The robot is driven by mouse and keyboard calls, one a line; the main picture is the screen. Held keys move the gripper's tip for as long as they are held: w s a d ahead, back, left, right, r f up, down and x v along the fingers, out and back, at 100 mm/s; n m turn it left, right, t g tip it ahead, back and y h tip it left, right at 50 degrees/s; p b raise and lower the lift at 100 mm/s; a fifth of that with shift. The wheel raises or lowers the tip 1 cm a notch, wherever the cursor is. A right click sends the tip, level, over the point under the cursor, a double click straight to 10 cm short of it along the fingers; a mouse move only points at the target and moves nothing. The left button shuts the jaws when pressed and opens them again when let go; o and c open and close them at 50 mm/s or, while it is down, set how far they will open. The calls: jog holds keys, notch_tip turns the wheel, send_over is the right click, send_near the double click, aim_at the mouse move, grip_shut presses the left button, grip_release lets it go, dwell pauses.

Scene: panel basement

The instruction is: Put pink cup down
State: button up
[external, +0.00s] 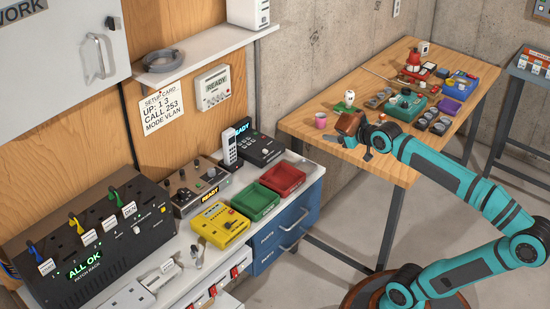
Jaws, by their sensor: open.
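The pink cup (320,120) stands upright on the wooden table (345,153), near its left end. My gripper (364,152) hangs at the table's front edge, to the right of the cup and a little nearer the camera. It is open, and I see no cup in it. In the picture there is a gap between my gripper and the cup. My gripper is small here, and its fingertips are hard to make out against a brown block-like object (348,124).
A white and green figure (349,98) stands behind the brown object. Dark trays (378,98), a teal box (405,104) and a purple tray (450,106) crowd the table's middle and right. Bare wood shows along the front left. A separate counter (303,172) holds electronics and colored bins.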

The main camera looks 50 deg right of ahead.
jog(key=s+a+f+m+t+y, duration=0.1)
jog(key=s+a+f+t, duration=0.1)
jog(key=s, duration=0.7)
jog(key=shift+a+t, duration=0.7)
jog(key=shift+a, duration=0.35)
jog(key=shift+s, duration=0.1)
